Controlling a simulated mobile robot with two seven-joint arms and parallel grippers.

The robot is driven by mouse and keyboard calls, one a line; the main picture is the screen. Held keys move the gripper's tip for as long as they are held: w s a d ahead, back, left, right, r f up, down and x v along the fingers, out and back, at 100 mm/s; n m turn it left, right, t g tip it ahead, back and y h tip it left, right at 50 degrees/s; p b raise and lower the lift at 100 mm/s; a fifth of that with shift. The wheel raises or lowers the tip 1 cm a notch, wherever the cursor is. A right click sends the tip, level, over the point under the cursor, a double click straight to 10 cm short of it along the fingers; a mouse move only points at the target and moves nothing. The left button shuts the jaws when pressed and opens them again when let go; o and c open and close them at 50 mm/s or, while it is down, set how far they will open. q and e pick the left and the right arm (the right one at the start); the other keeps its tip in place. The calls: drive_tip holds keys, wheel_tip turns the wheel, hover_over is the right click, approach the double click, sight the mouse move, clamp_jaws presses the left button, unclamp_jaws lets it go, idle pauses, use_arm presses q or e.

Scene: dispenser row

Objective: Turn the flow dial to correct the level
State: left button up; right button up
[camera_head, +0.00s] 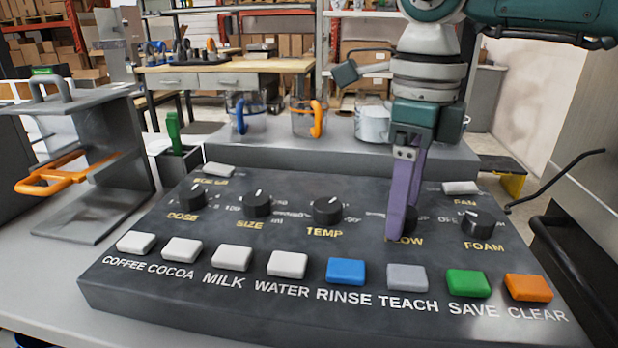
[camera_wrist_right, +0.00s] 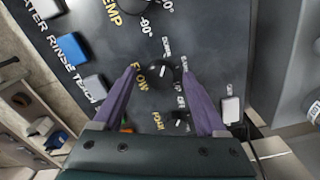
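The flow dial (camera_wrist_right: 165,74) is a round black knob with a white pointer line, on the dark control panel (camera_head: 330,190). In the head view it is mostly hidden behind my right gripper (camera_head: 396,232), whose purple fingers point down at the FLOW label. In the right wrist view, the fingertips of my right gripper (camera_wrist_right: 160,66) are apart, one on each side of the dial. A gap shows on the label side, and the other fingertip is close to the knob. I cannot tell whether it touches. My left gripper is not in view.
The TEMP dial (camera_head: 327,210) and FOAM dial (camera_head: 478,223) flank the flow dial. A row of buttons, including the grey TEACH button (camera_head: 407,278), runs along the panel's front. A grey dispenser stand (camera_head: 95,160) is at left.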

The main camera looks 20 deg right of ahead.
wheel_tip(320, 180, up, 10)
idle(0.6)
